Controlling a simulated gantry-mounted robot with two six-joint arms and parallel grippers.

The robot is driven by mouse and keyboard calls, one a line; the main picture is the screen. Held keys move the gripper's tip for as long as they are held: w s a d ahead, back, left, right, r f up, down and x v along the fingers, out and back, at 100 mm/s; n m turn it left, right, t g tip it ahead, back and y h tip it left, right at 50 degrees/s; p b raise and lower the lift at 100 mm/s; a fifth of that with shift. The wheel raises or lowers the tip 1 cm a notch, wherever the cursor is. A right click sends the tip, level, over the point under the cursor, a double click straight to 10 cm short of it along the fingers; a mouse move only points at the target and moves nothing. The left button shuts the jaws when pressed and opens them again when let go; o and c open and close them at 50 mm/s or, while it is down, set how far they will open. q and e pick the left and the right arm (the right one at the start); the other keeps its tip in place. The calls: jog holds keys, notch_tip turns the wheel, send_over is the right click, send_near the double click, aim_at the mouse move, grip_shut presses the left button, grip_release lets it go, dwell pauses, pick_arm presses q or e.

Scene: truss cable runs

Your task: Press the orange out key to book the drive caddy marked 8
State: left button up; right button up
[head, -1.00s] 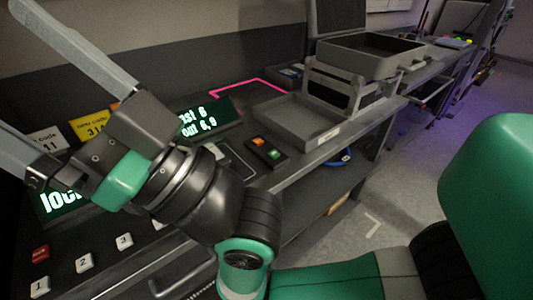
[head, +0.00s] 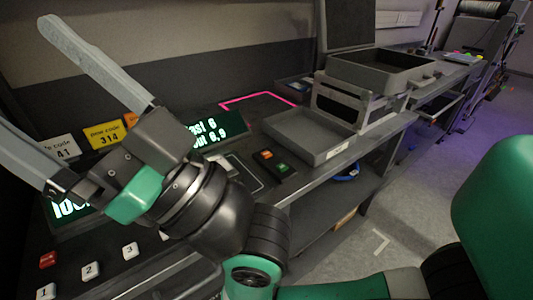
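The orange key (head: 266,155) sits on a small black box on the bench, beside a green key (head: 283,168). Both are in plain view with nothing touching them. A display (head: 218,128) to their left is partly covered by my arm; its visible green-white text seems to read "last 6" and "out 6,9". My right gripper (head: 22,78) is at the upper left, well left of the orange key, with its two long fingers spread wide and empty. One fingertip is cut off by the frame edge. My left gripper is not in view. I see no caddy marked 8.
White keys 1 (head: 46,292), 2 (head: 90,270) and 3 (head: 130,251) and a red key (head: 48,260) lie at the lower left. A grey tray (head: 345,150) stands right of the orange key. A yellow card (head: 104,135) stands behind my gripper. A pink outline (head: 258,96) marks the bench.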

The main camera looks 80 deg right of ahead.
grip_shut()
dwell(0.4)
dwell(1.2)
